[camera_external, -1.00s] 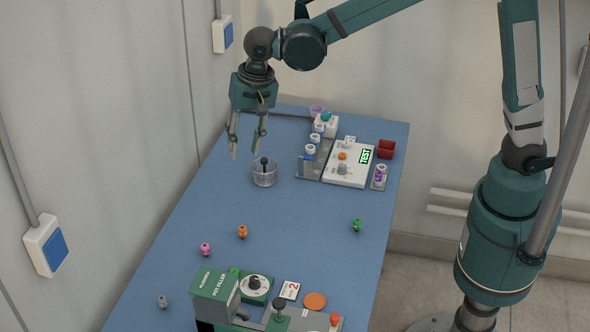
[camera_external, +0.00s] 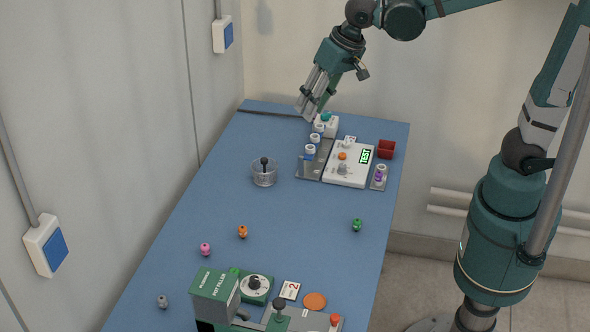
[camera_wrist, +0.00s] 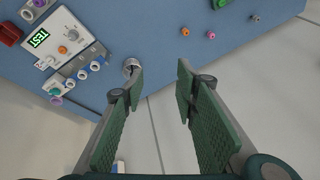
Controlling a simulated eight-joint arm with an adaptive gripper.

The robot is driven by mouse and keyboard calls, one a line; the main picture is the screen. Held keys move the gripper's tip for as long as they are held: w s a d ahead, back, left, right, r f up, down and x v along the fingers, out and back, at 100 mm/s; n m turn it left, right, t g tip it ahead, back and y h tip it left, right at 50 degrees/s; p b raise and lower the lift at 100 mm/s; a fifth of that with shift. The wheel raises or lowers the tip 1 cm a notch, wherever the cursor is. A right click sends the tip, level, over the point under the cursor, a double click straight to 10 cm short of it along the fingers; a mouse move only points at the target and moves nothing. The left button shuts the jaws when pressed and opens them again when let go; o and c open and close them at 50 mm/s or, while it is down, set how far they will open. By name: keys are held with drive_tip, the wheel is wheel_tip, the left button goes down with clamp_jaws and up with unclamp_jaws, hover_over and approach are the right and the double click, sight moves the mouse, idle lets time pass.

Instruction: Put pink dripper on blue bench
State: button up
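The pink dripper (camera_external: 205,249) stands on the blue bench (camera_external: 290,225), near its left edge, beside the orange dripper. It also shows small at the upper right of the wrist view (camera_wrist: 199,30). My gripper (camera_external: 306,113) is raised over the far end of the bench, well away from the pink dripper. In the wrist view my gripper (camera_wrist: 157,77) has its fingers apart with nothing between them.
An orange dripper (camera_external: 242,232), a green one (camera_external: 357,225) and a grey one (camera_external: 162,302) stand apart. A clear cup (camera_external: 264,174) holds a dark object. The TEST device (camera_external: 348,165), red box (camera_external: 386,149) and pot filler (camera_external: 215,293) take up room.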

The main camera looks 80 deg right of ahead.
drive_tip(key=s+d+f+n+t, duration=0.1)
drive_tip(key=s+d+n, duration=0.2)
drive_tip(key=s, duration=0.6)
drive_tip(key=s+d+f+n+t, duration=0.1)
drive_tip(key=s+d+f+n, duration=0.1)
drive_tip(key=s+d, duration=0.3)
drive_tip(key=shift+s+f+n+t+h, duration=0.15)
drive_tip(key=shift+s+n+t+h, duration=0.35)
drive_tip(key=shift+s, duration=1.75)
wheel_tip(320, 180, down, 4)
drive_tip(key=b, duration=0.4)
drive_tip(key=shift+f, duration=0.1)
